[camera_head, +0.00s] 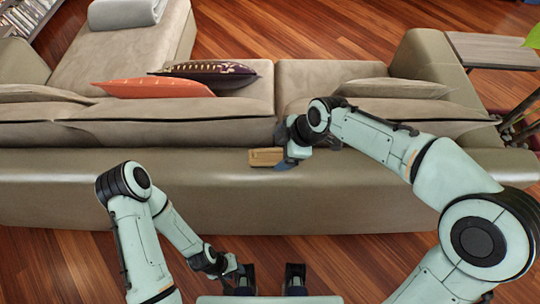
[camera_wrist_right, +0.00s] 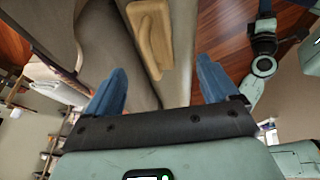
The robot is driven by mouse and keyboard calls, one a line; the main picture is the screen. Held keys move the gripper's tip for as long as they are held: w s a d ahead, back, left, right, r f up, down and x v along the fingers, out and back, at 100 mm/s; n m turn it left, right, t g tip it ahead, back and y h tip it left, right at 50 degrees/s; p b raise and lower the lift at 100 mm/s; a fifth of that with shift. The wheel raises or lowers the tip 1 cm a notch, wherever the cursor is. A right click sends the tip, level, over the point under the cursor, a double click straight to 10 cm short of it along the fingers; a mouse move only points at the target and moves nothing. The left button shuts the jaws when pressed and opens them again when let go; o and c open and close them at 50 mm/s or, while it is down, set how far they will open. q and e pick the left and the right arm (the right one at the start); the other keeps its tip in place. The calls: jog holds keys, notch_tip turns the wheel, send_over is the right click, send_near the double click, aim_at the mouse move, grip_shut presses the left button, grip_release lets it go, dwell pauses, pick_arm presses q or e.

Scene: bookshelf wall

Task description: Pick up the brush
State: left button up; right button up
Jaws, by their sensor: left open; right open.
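The brush (camera_head: 265,157), a light wooden piece, lies on the flat top of the sofa's back. In the right wrist view the brush (camera_wrist_right: 150,38) lies ahead of my fingertips, roughly between their lines. Its bristles are not visible. My right gripper (camera_head: 287,161) is beside the brush's right end in the head view; its blue fingers (camera_wrist_right: 162,82) are spread with nothing between them. I cannot tell whether a finger touches the brush. My left gripper (camera_head: 236,272) is open and low at the front, over the floor, away from the brush.
The beige sofa (camera_head: 150,190) spans the view, with an orange pillow (camera_head: 152,88) and a dark patterned pillow (camera_head: 205,71) on its seat. A side table (camera_head: 495,50) stands at the far right. Wooden floor (camera_head: 50,270) is clear in front of the sofa back.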

aim_at(273, 152)
jog(key=shift+x, duration=1.2)
jog(key=shift+w+x, duration=0.15)
jog(key=shift+x, duration=1.2)
jog(key=shift+w+x, duration=0.15)
jog(key=shift+x, duration=1.2)
pick_arm(q)
jog(key=shift+w, duration=0.1)
pick_arm(e)
jog(key=shift+c, duration=0.3)
jog(key=c, duration=1.1)
jog(key=shift+r, duration=0.1)
jog(key=shift+c, duration=0.2)
pick_arm(q)
jog(key=r+p, duration=0.1)
jog(key=w+r+p, duration=0.1)
jog(key=shift+r, duration=0.35)
pick_arm(e)
notch_tip(273, 152, up, 20)
